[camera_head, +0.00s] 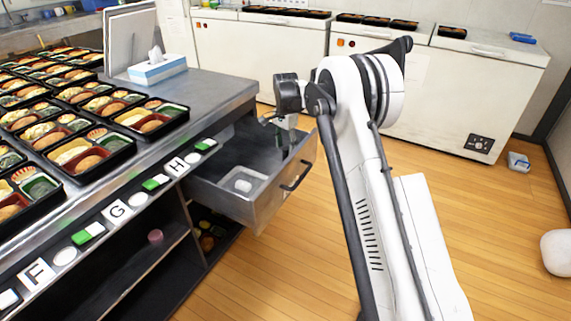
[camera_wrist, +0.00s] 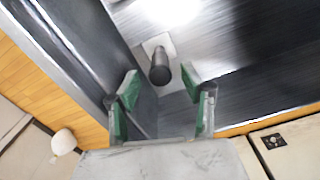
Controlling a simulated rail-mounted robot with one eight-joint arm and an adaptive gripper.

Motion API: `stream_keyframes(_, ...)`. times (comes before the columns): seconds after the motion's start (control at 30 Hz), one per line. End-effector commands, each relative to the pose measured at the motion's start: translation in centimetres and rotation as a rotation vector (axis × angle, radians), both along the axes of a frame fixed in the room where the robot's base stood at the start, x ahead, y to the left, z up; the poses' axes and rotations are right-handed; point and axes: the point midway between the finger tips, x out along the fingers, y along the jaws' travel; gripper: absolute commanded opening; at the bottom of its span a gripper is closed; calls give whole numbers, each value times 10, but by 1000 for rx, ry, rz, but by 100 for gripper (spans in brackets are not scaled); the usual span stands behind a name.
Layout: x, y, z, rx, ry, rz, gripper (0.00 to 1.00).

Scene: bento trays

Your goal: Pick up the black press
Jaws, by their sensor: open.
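The black press (camera_wrist: 160,66) shows in the wrist view as a dark cylindrical handle on a pale square base. It stands in the open metal drawer (camera_head: 271,211), near a wall. My gripper (camera_wrist: 160,84) is open, with green pads on its two fingers. The press handle appears between and slightly beyond the fingertips, with no visible contact. In the head view my gripper (camera_head: 283,121) points down into the drawer's back right part. I cannot make out the press clearly there.
The drawer also holds a clear tray with a white item (camera_head: 243,185). Left of it is a counter (camera_head: 215,91) with many filled bento trays and a tissue box (camera_head: 158,70). White chest freezers (camera_head: 262,55) stand behind. The wooden floor at right is mostly free.

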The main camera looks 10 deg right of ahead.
Motion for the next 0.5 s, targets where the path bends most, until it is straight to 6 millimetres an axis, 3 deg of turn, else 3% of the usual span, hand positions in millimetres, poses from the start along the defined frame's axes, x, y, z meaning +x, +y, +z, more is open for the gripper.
stream_keyframes(0.17, 0, 0, -11, 0, 0, 0, 43)
stream_keyframes(0.5, 0, 0, -55, 0, 0, 0, 43)
